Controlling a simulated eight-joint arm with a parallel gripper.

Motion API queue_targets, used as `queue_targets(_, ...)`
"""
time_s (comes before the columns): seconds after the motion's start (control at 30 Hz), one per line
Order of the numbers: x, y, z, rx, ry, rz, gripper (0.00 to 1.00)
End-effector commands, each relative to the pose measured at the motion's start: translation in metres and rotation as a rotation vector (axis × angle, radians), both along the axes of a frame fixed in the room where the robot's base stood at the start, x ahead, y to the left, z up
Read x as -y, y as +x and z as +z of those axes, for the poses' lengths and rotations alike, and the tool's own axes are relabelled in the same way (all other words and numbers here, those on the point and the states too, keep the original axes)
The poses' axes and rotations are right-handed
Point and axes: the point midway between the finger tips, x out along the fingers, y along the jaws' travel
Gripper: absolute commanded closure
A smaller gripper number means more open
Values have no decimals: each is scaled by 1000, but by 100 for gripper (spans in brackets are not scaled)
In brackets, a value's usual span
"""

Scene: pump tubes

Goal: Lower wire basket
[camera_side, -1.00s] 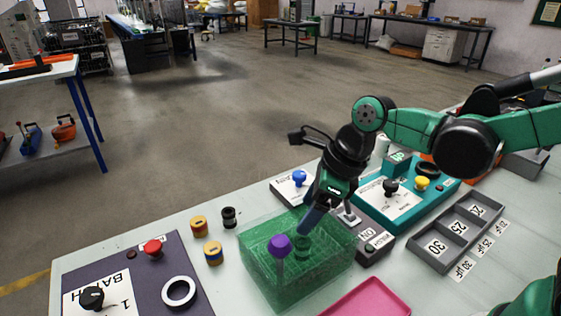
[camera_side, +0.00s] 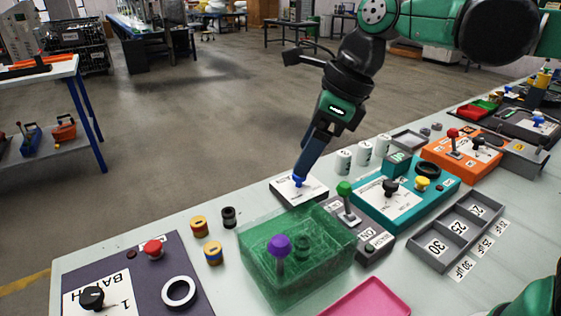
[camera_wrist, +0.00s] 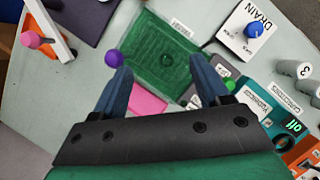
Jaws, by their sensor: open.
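A see-through green tank (camera_side: 318,272) stands on the table, with a fine mesh pattern; I cannot make out a separate basket clearly. A purple ball handle (camera_side: 278,245) rises at its near side, and a dark green round piece (camera_side: 303,242) shows inside. The wrist view also shows the tank (camera_wrist: 150,40) and the purple handle (camera_wrist: 113,58) at its lower-left edge. My gripper (camera_side: 306,164) is open, empty and raised above the table, fingers pointing down. In the side view its tips overlap a blue knob, but in the wrist view (camera_wrist: 164,77) they are apart from it.
The drain box (camera_wrist: 250,38) with its blue knob (camera_wrist: 256,30) lies beyond the tank. A green-topped lever (camera_side: 345,188) stands right of it. A pink tray (camera_side: 370,300), a grey divided tray (camera_side: 436,246) and a purple panel (camera_side: 180,258) are nearby.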

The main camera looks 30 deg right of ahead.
Motion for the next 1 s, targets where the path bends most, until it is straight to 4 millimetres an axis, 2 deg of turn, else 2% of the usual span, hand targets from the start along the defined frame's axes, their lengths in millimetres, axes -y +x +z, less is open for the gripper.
queue_targets(0.1,0,0,26,0,0,0,31)
queue_targets(0.37,0,0,79,0,0,0,31)
queue_targets(0.67,-1,59,61,-1,1,-2,31)
queue_targets(1.0,3,121,24,-1,0,-1,31)
